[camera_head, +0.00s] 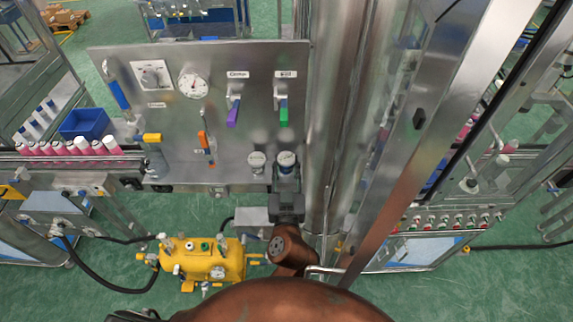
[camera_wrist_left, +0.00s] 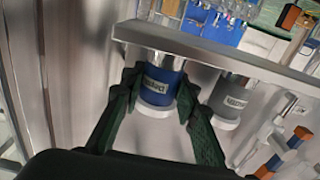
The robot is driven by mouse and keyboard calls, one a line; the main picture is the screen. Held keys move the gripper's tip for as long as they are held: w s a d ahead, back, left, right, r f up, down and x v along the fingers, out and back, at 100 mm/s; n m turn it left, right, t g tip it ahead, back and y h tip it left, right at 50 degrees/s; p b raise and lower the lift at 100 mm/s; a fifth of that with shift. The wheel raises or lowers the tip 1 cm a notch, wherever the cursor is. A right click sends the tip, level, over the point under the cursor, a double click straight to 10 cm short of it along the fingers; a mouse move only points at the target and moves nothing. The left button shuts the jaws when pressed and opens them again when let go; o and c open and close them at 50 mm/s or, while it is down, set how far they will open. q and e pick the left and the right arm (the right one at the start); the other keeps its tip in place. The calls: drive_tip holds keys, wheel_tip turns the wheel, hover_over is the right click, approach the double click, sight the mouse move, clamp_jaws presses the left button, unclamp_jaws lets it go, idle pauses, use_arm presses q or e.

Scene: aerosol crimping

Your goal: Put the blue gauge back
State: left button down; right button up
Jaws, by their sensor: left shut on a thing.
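The blue gauge (camera_wrist_left: 157,86) is a short blue cylinder with a white label and a pale rim. In the left wrist view it sits against the edge of the metal panel, between the two green fingers of my left gripper (camera_wrist_left: 158,95). The fingers are shut on it from both sides. In the head view the gauge (camera_head: 287,158) shows at the lower right of the panel, and my left gripper (camera_head: 286,182) reaches it from below, hiding part of it. My right gripper is not in view.
The upright metal panel (camera_head: 130,70) carries a dial (camera_head: 193,85), purple (camera_head: 233,117) and green (camera_head: 283,115) valve handles. A grey gauge (camera_head: 257,160) is close beside the blue one. A steel column (camera_head: 335,120) stands right of the panel. A yellow tank (camera_head: 205,262) is below.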

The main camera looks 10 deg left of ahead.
use_arm(q)
drive_tip(key=shift+f, duration=0.1)
drive_tip(key=c, duration=1.4)
unclamp_jaws()
drive_tip(key=shift+s, duration=0.1)
